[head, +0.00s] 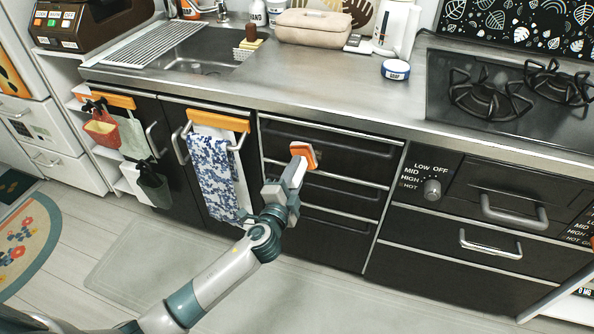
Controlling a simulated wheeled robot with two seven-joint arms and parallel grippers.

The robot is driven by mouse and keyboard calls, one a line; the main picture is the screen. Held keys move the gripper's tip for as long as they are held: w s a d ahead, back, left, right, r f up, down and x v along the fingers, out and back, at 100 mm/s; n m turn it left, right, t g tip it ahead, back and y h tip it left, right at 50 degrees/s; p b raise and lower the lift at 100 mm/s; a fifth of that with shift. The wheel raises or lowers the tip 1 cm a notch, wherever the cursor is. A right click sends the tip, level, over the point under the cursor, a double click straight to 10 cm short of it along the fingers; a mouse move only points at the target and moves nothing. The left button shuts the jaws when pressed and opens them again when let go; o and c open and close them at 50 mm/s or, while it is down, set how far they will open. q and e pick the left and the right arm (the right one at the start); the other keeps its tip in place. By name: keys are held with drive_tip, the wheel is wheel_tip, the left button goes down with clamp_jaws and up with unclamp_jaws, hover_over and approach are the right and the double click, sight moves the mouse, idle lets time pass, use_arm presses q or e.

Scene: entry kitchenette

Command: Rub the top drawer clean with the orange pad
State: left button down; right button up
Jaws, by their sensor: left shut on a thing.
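The top drawer (352,152) is the uppermost black front in the stack of drawers under the counter, left of the stove unit. It is closed. My left gripper (298,166) is shut on the orange pad (309,154), which has a pale side and an orange side. The pad is held up at the left part of the top drawer's front, near its lower edge. I cannot tell whether it touches the front. The gripper and pad hide a small part of the drawer. My right gripper is out of view.
A blue-patterned towel (210,178) hangs on a cabinet door just left of my arm. Further drawers (335,233) lie below. A stove knob (432,189) and bar handles (490,246) stick out at right. The floor in front is clear.

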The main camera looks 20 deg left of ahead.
use_arm(q)
drive_tip(key=shift+d+r, duration=0.1)
drive_tip(key=shift+d, duration=1.85)
drive_tip(key=s, duration=0.7)
drive_tip(key=shift+p, duration=0.3)
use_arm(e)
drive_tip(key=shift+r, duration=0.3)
use_arm(q)
drive_tip(key=shift+a, duration=0.15)
